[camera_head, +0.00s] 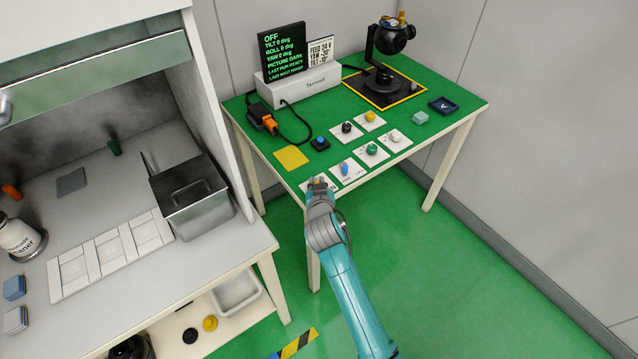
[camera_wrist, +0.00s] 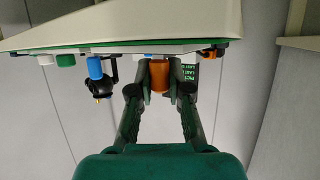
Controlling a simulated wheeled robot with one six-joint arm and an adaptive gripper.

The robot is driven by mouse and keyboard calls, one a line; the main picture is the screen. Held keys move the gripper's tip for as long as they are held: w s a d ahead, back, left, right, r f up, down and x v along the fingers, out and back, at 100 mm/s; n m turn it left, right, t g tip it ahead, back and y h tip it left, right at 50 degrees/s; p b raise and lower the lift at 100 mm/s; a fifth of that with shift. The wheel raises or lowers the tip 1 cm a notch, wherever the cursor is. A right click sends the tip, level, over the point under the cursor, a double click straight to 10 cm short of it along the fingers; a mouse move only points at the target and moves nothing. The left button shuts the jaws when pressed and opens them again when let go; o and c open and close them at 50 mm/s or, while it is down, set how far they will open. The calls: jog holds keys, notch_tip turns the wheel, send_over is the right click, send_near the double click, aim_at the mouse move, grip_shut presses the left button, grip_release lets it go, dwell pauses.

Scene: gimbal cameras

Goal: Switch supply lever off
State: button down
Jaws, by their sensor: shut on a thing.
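In the head view my gripper (camera_head: 318,183) comes down over that plate and hides most of the lever. The lever's exact position is hard to tell. The black display (camera_head: 284,53) at the table's back reads OFF, with tilt, roll and yaw at 0 deg and picture dark.
The gimbal camera (camera_head: 389,42) stands behind. A grey bench (camera_head: 247,245) stands left.

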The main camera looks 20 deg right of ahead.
jog(key=shift+a+m+g+h, duration=0.35)
jog(key=shift+m+g+h, duration=0.15)
jog(key=shift+m+h, duration=0.55)
jog(key=shift+h, duration=0.25)
jog(key=c, duration=1.1)
grip_release()
jog(key=v, duration=1.2)
jog(key=shift+w+a, duration=0.1)
